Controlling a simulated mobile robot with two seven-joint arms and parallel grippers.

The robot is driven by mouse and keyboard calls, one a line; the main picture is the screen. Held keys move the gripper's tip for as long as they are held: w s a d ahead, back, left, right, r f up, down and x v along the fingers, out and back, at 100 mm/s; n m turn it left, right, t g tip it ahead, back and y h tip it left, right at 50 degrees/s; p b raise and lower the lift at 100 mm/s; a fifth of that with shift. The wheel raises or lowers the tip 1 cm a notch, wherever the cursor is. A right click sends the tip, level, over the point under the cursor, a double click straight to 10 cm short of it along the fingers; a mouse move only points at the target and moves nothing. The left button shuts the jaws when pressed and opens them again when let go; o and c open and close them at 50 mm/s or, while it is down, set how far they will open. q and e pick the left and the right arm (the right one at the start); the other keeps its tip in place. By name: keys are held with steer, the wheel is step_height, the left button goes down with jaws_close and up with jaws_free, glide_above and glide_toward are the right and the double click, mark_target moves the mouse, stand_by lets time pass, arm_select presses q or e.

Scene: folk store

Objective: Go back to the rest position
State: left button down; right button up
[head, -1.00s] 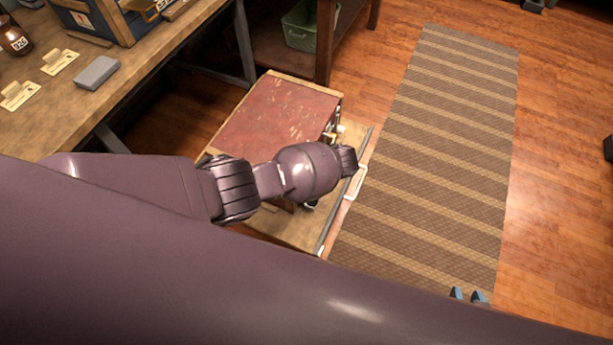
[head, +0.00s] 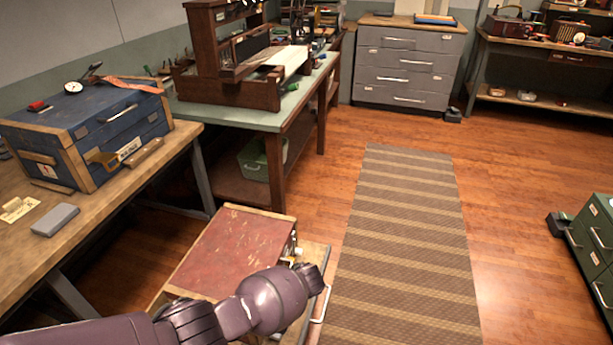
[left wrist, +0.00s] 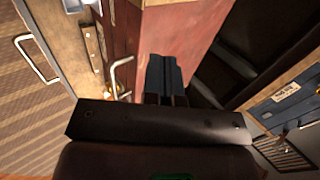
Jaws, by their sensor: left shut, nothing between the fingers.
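My left arm (head: 268,305) reaches in from the lower left of the head view, over the front side of a low red-topped cabinet (head: 232,248). Its fingers are hidden there behind the wrist. In the left wrist view my left gripper (left wrist: 162,72) shows its dark fingers together, with nothing between them. They are in front of the cabinet's red surface (left wrist: 178,40); I cannot tell whether they touch it. A metal handle (left wrist: 121,72) shows just left of the fingers. My right gripper is not in view.
The cabinet's lower front part sticks out, with a handle (head: 322,303) near the striped rug (head: 400,240). A wooden workbench (head: 95,225) with a blue chest (head: 100,135) stands left. A green cabinet (head: 590,250) stands right. The rug and floor are clear.

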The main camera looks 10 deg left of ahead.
arm_select(q)
steer(key=w+d+r+m+t+h, duration=0.2)
steer(key=w+d+r+h, duration=0.15)
steer(key=d, duration=0.35)
steer(key=w+d+r+m+t+h, duration=0.2)
steer(key=w+d+m+t+h, duration=0.15)
steer(key=d, duration=0.25)
steer(key=s+d+r+t+h, duration=0.25)
steer(key=d+r+h, duration=0.2)
steer(key=r, duration=0.25)
steer(key=s+a+r+n+t, duration=0.2)
steer(key=s+a+r, duration=0.1)
steer(key=s+a, duration=0.5)
steer(key=s+a+r+n+t, duration=0.25)
steer(key=s+a, duration=0.25)
steer(key=a, duration=0.4)
steer(key=s+a+f+g+y, duration=0.1)
steer(key=s+a+f, duration=0.1)
steer(key=s, duration=0.4)
steer(key=s+a+f+n+y, duration=0.1)
steer(key=s+a+f, duration=0.1)
steer(key=s+a, duration=0.3)
steer(key=s+a+f+g+y, duration=0.1)
steer(key=s+a+f, duration=0.2)
steer(key=s, duration=0.5)
steer(key=shift+a+g, duration=0.15)
steer(key=shift+g, duration=0.2)
